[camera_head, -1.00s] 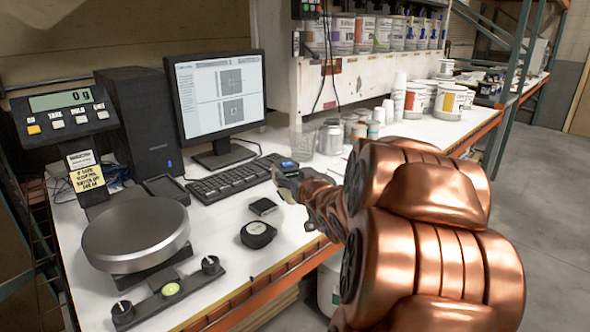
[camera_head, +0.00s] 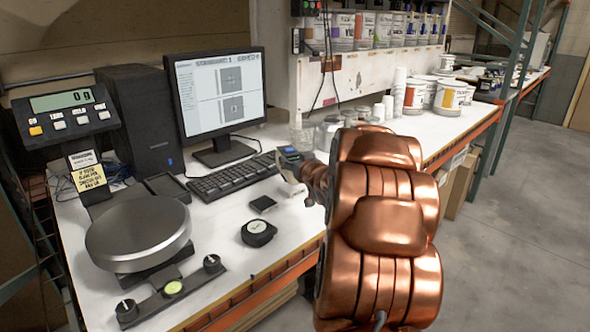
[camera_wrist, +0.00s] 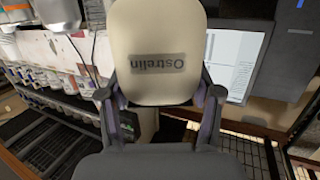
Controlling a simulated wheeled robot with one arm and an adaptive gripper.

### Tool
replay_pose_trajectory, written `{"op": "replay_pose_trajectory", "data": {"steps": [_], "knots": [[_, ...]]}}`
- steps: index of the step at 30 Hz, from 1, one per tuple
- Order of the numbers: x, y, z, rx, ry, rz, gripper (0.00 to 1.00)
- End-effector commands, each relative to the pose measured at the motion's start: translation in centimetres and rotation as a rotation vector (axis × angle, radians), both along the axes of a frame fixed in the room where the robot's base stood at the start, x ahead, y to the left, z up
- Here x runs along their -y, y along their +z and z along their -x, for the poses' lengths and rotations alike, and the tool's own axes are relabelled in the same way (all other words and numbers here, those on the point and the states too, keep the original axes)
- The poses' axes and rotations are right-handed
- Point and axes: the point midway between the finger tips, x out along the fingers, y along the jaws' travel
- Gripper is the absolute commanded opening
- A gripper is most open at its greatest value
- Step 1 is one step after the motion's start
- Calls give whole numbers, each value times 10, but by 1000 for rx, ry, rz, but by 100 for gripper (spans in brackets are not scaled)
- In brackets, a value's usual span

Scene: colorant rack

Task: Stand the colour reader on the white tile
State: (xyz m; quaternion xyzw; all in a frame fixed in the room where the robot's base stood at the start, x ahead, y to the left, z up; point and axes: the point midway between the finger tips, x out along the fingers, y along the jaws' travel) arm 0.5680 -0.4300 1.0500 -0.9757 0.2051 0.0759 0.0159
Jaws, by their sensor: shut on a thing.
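My gripper (camera_head: 306,174) is over the white bench, right of the keyboard, with its fingers partly hidden by my arm. In the wrist view my gripper (camera_wrist: 163,108) is shut on a pale cream body with a grey label, which I take for the colour reader (camera_wrist: 158,28). Its lower end sits between the two fingers. In the head view a small blue screen (camera_head: 289,152) shows at the gripper; I cannot tell for sure that it belongs to the held thing. I cannot make out the white tile; my arm hides part of the bench.
The keyboard (camera_head: 232,178), monitor (camera_head: 219,95) and scale (camera_head: 138,232) stand left. Cans (camera_head: 327,134) and white cups (camera_head: 398,92) stand behind my arm.

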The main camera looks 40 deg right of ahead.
Motion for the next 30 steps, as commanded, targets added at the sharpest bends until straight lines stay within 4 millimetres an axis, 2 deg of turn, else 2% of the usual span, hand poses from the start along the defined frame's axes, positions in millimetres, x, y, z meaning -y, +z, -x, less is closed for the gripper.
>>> {"op": "replay_pose_trajectory", "data": {"steps": [5, 14, 26, 27, 30], "knots": [[2, -2, -2, 2, 0, 1, 0], [3, -33, -2, 0, -1, 0, 0], [3, -37, -2, 4, -1, 2, 0], [2, -37, -2, 3, 0, 1, 66], [2, -37, -2, 2, 0, 1, 76]]}}
